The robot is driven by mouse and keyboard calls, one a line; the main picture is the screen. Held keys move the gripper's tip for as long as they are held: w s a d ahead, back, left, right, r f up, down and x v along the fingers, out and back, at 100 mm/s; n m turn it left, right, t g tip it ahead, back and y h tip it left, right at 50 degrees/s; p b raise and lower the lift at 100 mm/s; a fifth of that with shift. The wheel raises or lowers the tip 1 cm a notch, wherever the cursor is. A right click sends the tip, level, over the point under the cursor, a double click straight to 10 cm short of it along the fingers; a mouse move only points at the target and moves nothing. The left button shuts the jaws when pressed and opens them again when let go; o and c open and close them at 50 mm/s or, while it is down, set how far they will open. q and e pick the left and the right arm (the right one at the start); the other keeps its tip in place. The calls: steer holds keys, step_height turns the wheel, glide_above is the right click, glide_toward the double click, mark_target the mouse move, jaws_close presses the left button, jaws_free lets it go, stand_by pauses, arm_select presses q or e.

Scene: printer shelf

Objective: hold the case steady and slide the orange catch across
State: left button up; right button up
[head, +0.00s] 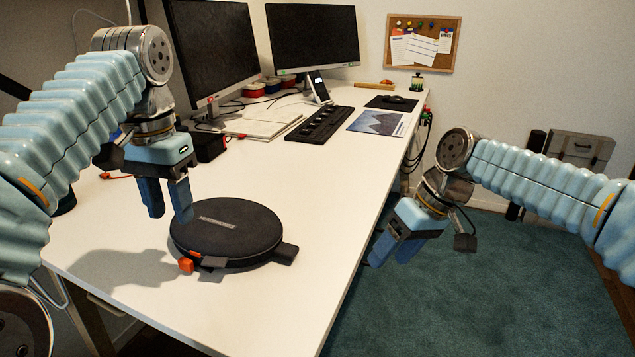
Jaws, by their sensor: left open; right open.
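A round black case (228,226) lies flat and closed on the white desk (310,177), near its front part. An orange catch (186,265) sits at the case's front left edge, beside a grey strip on the rim. A dark tab (285,254) sticks out at the case's right side. My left gripper (168,215) is open and empty, fingers pointing down, just above and behind the left edge of the case; I cannot tell whether a finger touches it. My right gripper (385,258) is open and empty, off the desk's right edge above the carpet.
Two monitors (313,38), a black keyboard (319,124), a phone on a stand (319,87) and papers stand further back on the desk. A mouse (399,99) lies at the far right. The desk around the case's right side is clear.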

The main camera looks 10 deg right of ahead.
mark_target(286, 248)
steer(key=a+r+n, duration=0.1)
steer(key=a+r, duration=0.1)
steer(key=w+a+r+n, duration=0.1)
steer(key=a+r, duration=0.1)
steer(key=w+a+r+n, duration=0.1)
steer(key=a+r+n, duration=0.1)
steer(key=shift+a+r+h, duration=0.2)
steer(key=shift+r+h, duration=0.1)
steer(key=shift+h, duration=0.1)
steer(key=a+r+n+t, duration=0.1)
steer(key=a+r+n, duration=0.3)
steer(key=a+r, duration=0.35)
arm_select(q)
steer(key=shift+w, duration=0.1)
arm_select(e)
steer(key=x, duration=1.3)
steer(key=shift+s+d+f, duration=0.1)
steer(key=shift+s+d, duration=0.1)
steer(key=shift+s, duration=0.1)
